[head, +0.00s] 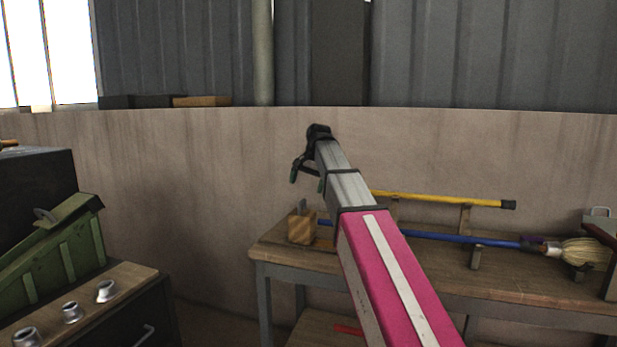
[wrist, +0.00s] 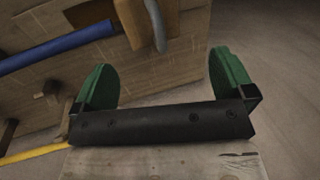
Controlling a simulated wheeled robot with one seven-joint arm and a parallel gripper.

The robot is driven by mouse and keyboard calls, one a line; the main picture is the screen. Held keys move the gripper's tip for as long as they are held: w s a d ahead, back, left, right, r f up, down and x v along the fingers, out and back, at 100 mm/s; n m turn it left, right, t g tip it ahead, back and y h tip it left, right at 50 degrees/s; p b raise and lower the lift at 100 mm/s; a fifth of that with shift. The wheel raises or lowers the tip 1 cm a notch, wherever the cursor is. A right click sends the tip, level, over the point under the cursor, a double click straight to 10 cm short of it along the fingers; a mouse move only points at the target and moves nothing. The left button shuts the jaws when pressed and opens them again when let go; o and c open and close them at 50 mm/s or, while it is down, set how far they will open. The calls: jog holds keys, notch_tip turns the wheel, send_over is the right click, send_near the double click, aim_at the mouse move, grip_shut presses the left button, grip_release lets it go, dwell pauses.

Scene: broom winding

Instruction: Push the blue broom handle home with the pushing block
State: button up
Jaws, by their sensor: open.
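The pushing block (head: 302,230), wooden with a grey grip on top, stands at the left end of the workbench. In the wrist view the block (wrist: 130,20) and its curved grey grip (wrist: 155,25) lie beyond my fingertips, toward the top. The blue broom handle (head: 445,237) runs along the bench, its left end close to the block; whether they touch I cannot tell. It also shows in the wrist view (wrist: 55,50). The straw broom head (head: 585,254) is at its right end. My gripper (head: 306,181) is open and empty above the block; its green fingers (wrist: 162,62) are spread apart.
A yellow-handled pole (head: 440,199) lies behind the blue one on wooden supports (head: 476,257). The workbench (head: 510,287) has bare top in front. A green bin (head: 55,245) and a cabinet with metal rings (head: 106,291) stand left. A curved wall is behind.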

aim_at(302, 200)
jog(key=shift+x, duration=3.8)
grip_shut()
